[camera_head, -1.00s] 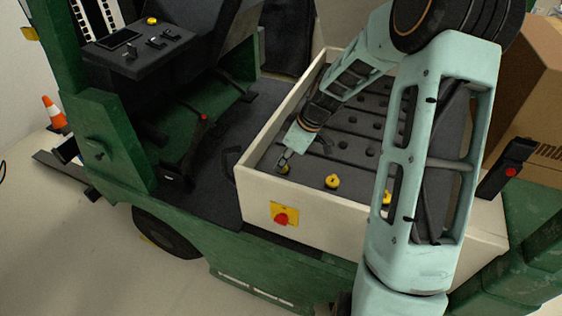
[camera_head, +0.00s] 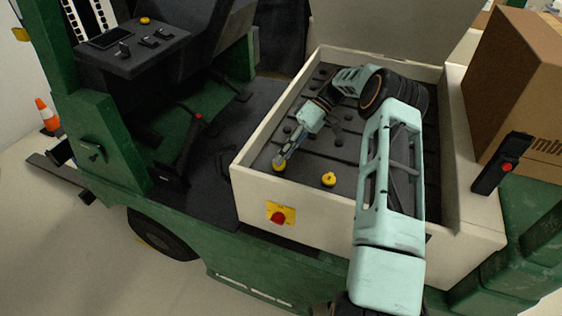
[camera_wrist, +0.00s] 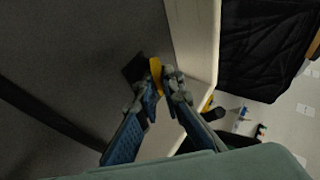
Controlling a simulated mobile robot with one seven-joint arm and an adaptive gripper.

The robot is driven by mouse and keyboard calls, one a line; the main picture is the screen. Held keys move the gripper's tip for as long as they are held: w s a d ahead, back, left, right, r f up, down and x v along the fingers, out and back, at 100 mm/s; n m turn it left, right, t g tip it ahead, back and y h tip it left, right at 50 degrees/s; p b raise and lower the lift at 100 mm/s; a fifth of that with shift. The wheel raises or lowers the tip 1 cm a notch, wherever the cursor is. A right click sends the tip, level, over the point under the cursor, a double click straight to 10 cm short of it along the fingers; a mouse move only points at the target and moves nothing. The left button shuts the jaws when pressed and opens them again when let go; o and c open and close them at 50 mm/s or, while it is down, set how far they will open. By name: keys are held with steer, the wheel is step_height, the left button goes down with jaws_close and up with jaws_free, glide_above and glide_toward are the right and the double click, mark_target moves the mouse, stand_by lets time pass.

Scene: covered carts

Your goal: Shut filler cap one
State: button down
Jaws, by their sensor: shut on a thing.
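A yellow filler cap (camera_head: 279,167) sits at the left front corner of the dark battery top (camera_head: 310,178), inside the cream-walled compartment. My gripper (camera_head: 281,157) is at this cap, reaching down from the upper right. In the wrist view, my gripper (camera_wrist: 163,93) has its blue-and-grey fingers close together on the yellow cap (camera_wrist: 156,68), which shows edge-on. A dark square patch (camera_wrist: 134,69) lies beside the cap; I cannot tell whether it is an opening or a shadow. The cap's hinge is not clear. A second yellow cap (camera_head: 329,179) stands to the right, apart from my gripper.
The cream compartment wall (camera_head: 245,192) is close to my gripper, and carries a red switch on a yellow plate (camera_head: 280,214). The raised lid (camera_head: 380,34) stands behind. A cardboard box (camera_head: 505,85) and a black handle (camera_head: 503,162) are at the right.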

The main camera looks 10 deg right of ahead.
steer(key=shift+w+d+f+g+y+b, duration=0.2)
steer(key=shift+f+g+y+b, duration=0.35)
steer(key=shift+b, duration=0.7)
steer(key=shift+m, duration=0.3)
steer(key=shift+r+g+y+b, duration=0.15)
steer(key=shift+g+y+b, duration=0.15)
steer(key=shift+b, duration=0.2)
steer(key=c, duration=2.1)
jaws_free()
